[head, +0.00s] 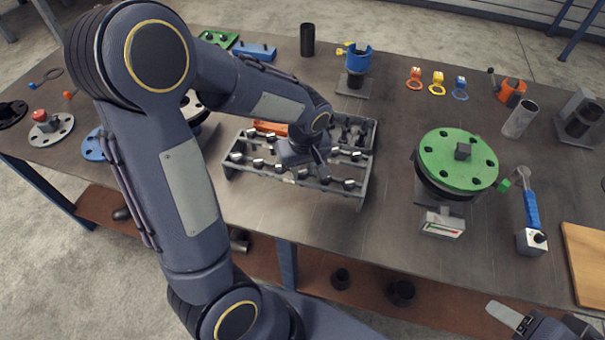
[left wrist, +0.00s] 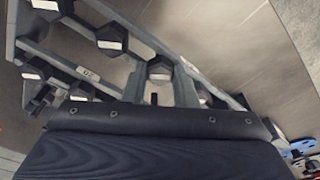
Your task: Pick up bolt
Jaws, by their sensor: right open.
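Several bolts with dark heads and pale tops sit in rows in a grey metal rack (head: 229,172) on the table; one bolt (head: 258,162) stands left of my left gripper. My left gripper (head: 320,172) points down over the middle of the rack, close to the front rows. Its arm hides part of the rack. In the left wrist view, bolts (left wrist: 112,40) lie along the slanting rack bars, and the dark gripper body fills the lower half. I cannot tell whether its fingers hold a bolt. My right gripper (head: 540,322) is open at the bottom right corner, away from the rack.
A green flange (head: 458,160) on a dark pipe stands right of the rack, with a blue-handled tool (head: 531,208) beyond it. A blue-topped stand (head: 357,62) and a black cylinder (head: 307,40) stand behind the rack. The table front between rack and flange is clear.

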